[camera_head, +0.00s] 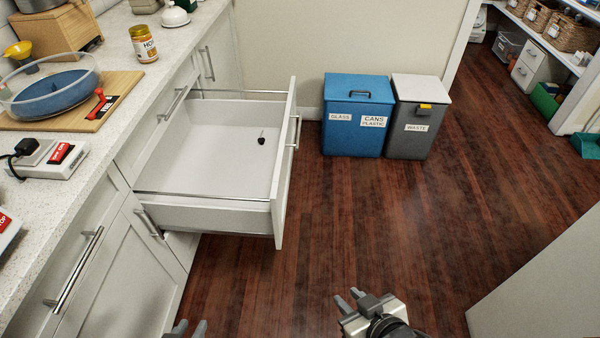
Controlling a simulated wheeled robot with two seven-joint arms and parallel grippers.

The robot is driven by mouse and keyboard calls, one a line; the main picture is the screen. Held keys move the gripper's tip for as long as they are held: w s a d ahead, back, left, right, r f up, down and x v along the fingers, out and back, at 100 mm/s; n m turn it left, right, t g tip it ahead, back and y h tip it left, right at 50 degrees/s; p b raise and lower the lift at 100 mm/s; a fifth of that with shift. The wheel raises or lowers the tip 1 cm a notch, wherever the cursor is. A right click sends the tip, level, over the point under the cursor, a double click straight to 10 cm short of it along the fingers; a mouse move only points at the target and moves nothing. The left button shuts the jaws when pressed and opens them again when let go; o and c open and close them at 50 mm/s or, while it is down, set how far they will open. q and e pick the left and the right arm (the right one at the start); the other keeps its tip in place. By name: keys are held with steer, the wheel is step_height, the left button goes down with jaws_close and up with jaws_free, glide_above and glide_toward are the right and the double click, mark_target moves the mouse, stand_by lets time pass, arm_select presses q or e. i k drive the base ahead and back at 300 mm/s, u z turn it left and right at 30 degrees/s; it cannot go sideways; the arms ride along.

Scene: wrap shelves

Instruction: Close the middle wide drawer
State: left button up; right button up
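The wide white drawer (208,150) stands pulled far out from the counter on the left. Its front panel (286,170) faces right and carries a metal bar handle (296,132). A small dark object (261,140) lies inside; the rest of the visible floor of the drawer is bare. My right gripper (349,300) is at the bottom centre, in front of and below the drawer, with its two fingers apart and nothing between them. My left gripper (188,328) shows only its fingertips at the bottom edge, apart from the drawer; its opening is hard to judge.
The counter (150,85) holds a glass bowl (55,92), a cutting board (108,100) and a jar (143,44). Blue (352,118) and grey (415,118) bins stand beyond the drawer. A light panel (550,285) rises at lower right. The wooden floor between is clear.

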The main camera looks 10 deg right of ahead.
mark_target(209, 171)
steer(key=z, duration=0.75)
steer(key=i, duration=1.3)
steer(key=u, duration=1.65)
steer(key=k, duration=0.7)
steer(key=z, duration=0.35)
steer(key=i, duration=0.4)
steer(key=u, duration=0.05)
